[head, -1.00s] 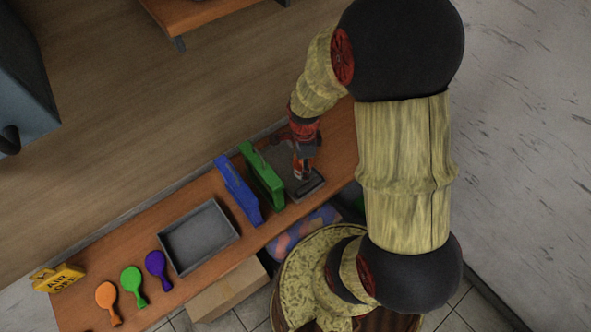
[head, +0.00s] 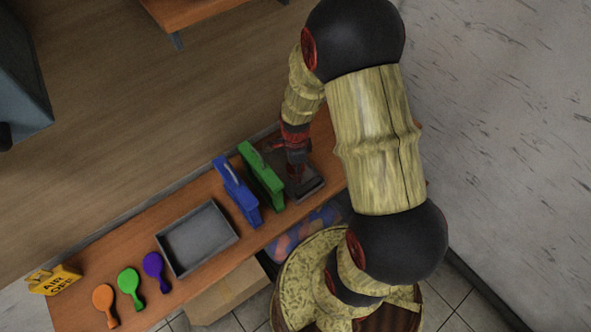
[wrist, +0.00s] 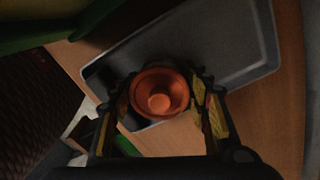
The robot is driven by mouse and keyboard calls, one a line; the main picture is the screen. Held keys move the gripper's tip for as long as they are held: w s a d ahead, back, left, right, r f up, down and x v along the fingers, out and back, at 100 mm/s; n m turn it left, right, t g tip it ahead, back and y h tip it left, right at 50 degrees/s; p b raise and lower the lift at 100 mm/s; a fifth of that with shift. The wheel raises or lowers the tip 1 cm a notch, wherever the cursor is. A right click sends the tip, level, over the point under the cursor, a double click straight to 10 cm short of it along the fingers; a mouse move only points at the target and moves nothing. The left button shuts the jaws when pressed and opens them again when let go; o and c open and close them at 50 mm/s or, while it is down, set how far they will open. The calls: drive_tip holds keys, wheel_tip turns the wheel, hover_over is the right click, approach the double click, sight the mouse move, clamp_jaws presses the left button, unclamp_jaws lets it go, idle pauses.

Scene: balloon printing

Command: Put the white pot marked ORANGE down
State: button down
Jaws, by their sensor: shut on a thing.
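The pot (wrist: 159,93) shows in the wrist view as a round, open top with an orange inside and a small raised middle. My gripper (wrist: 160,100) is shut on it, one finger on each side. In the head view my gripper (head: 296,172) is over the dark grey tray (head: 312,190) at the right end of the table. In the wrist view the pot is over the near edge of this tray (wrist: 225,45). The pot's white side and its marking are hidden. I cannot tell whether its base touches the tray.
A green stand (head: 262,175) and a blue stand (head: 237,192) are just left of the tray. An empty grey bin (head: 197,238) is further left. Orange (head: 104,299), green (head: 129,283) and purple (head: 154,266) paddle shapes and a yellow sign (head: 57,280) are at the left end.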

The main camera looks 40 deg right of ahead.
drive_tip(key=c, duration=0.9)
unclamp_jaws()
drive_tip(key=shift+f, duration=0.1)
wheel_tip(320, 180, up, 12)
drive_tip(key=shift+f+p, duration=0.1)
drive_tip(key=shift+p, duration=0.8)
wheel_tip(320, 180, up, 6)
drive_tip(key=a+n, duration=0.2)
drive_tip(key=n, duration=0.1)
wheel_tip(320, 180, up, 14)
drive_tip(key=n+t, duration=0.4)
drive_tip(key=n, duration=0.8)
hover_over(290, 168)
drive_tip(key=s+a, duration=0.5)
drive_tip(key=a, duration=0.2)
drive_tip(key=s+a+r+n, duration=0.1)
drive_tip(key=s+r+n, duration=0.1)
drive_tip(key=s+a+r+n+t, duration=0.1)
drive_tip(key=s+r+n, duration=0.1)
drive_tip(key=n, duration=0.1)
drive_tip(key=s+a+r+n, duration=0.1)
drive_tip(key=s+r+n, duration=0.1)
drive_tip(key=n, duration=0.1)
drive_tip(key=shift+s+a+t, duration=0.15)
drive_tip(key=shift+s+t, duration=0.1)
drive_tip(key=shift+t, duration=0.05)
drive_tip(key=shift+f, duration=0.1)
